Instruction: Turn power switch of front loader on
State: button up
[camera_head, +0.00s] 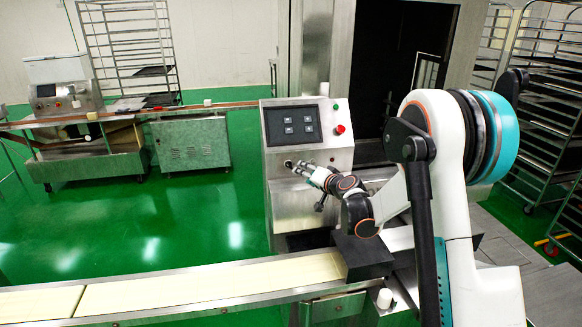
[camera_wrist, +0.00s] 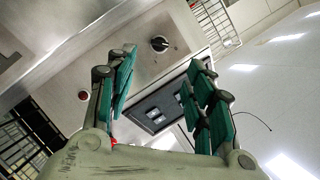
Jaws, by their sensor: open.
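The front loader (camera_head: 318,195) is a steel cabinet in the middle of the head view. Its power switch is a round dark rotary knob (camera_wrist: 159,44) on the steel face in the wrist view. In the head view the knob (camera_head: 288,163) shows low on the left of the front face. My gripper (camera_head: 299,169) is at the front face, close to the knob. In the wrist view my gripper (camera_wrist: 163,58) is open and empty, with the knob beyond and between its green-padded fingertips. I see no contact with the knob.
A dark control panel (camera_head: 293,125) sits above the switch, with a red button (camera_head: 340,129) and a green button (camera_head: 336,107) to its right. A conveyor (camera_head: 190,288) runs along the front. Wire racks (camera_head: 550,95) stand at the right. Green floor is open at the left.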

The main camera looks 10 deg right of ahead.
aim_at(289, 167)
jog(key=b+x, duration=0.1)
jog(key=x, duration=1.1)
jog(key=shift+a, duration=0.1)
jog(key=shift+c, duration=0.3)
jog(key=c, duration=1)
